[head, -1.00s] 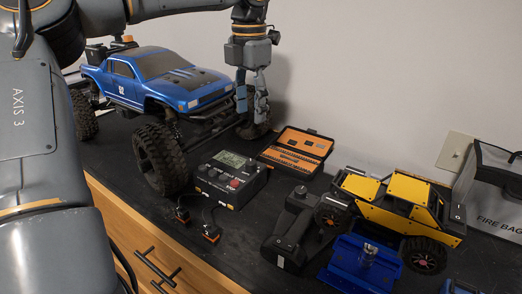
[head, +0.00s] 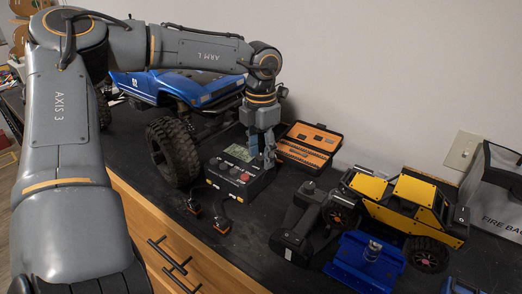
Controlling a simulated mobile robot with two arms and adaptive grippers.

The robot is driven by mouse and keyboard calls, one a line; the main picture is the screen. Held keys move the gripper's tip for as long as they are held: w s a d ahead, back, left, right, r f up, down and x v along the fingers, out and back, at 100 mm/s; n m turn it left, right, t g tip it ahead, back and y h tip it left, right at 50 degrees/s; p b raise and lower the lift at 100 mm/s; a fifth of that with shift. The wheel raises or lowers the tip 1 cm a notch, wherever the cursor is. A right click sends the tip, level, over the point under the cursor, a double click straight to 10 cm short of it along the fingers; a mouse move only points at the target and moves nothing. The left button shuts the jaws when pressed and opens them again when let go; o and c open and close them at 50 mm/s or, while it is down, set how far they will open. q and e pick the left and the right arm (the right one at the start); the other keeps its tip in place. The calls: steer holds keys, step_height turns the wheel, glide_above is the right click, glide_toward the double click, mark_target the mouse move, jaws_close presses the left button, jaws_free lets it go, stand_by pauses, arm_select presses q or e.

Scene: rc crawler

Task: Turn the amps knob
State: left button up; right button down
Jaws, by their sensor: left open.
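The black charger box (head: 213,182) stands on the dark bench top, with a small greenish display (head: 240,152). Several dark knobs and a red one (head: 245,177) sit on its sloped face. I cannot read their labels, so I cannot tell which is the amps knob. My left gripper (head: 264,161) points down at the charger's far right part, with its fingers open. The fingers hide that part of the panel, and I cannot tell whether they touch a knob. My right gripper is out of view.
A blue RC truck (head: 195,90) stands behind on the left. An orange-lined tool case (head: 308,145) lies open close right of my gripper. Two leads lie in front.

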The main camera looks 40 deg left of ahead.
arm_select(q)
jaws_close()
